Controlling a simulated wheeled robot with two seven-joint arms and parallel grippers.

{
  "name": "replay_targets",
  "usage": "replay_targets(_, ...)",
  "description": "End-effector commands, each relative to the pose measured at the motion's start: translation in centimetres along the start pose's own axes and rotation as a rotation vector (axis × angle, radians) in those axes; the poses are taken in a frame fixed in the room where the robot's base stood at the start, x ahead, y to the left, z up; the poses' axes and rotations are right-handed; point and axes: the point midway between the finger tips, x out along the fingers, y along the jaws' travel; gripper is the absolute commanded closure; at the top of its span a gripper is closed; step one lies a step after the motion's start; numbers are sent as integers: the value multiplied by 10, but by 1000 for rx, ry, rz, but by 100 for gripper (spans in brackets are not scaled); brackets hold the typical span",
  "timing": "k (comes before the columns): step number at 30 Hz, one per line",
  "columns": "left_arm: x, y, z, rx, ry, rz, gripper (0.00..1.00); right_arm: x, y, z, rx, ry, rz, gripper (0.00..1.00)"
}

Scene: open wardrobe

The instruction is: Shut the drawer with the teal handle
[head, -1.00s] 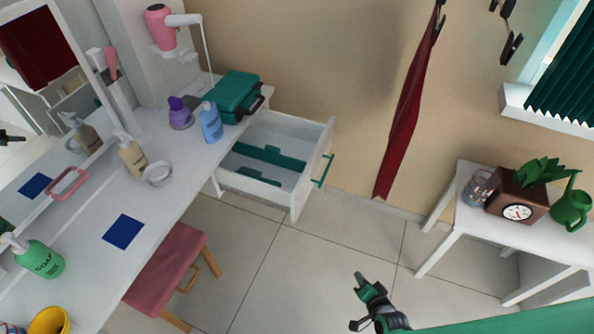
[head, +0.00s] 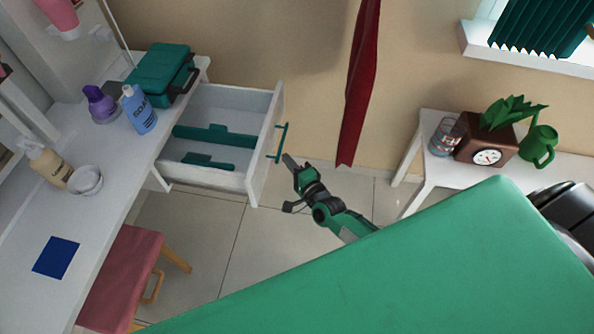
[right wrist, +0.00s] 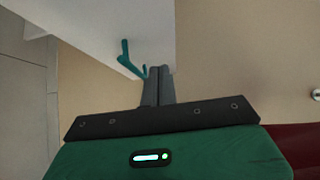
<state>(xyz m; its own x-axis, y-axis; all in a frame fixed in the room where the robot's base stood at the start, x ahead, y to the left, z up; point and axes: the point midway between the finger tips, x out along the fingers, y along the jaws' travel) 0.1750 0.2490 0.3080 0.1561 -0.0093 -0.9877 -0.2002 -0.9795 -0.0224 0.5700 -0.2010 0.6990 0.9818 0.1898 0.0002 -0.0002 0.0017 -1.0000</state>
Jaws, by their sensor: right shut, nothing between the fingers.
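The white drawer (head: 233,185) stands pulled out from under the white counter, with a teal divider (head: 215,135) inside. Its teal handle (head: 282,143) is on the front panel, facing right. My right gripper (head: 288,160) is shut and empty, just right of the drawer front near the handle. In the right wrist view the shut fingertips (right wrist: 158,72) are close to the handle (right wrist: 127,62) and the white front panel (right wrist: 130,25). Whether they touch the panel I cannot tell. My left gripper is not in view.
The counter (head: 105,190) holds a teal case (head: 160,72), a blue soap bottle (head: 139,110) and a purple bottle (head: 100,104). A pink stool (head: 122,275) stands below it. A red cloth (head: 362,85) hangs behind my gripper. A white side table (head: 428,170) is at right.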

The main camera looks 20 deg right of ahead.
Motion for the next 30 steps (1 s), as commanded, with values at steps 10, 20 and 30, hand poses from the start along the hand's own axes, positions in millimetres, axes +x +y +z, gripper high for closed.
replay_targets(10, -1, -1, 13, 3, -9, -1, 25, 45, -1, 22, 0, 0, 0, 100)
replay_targets(20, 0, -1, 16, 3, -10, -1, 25, 51, 0, 29, -2, 0, 0, 100)
replay_targets(30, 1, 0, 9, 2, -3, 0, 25, 51, 1, 29, -1, -1, 0, 100)
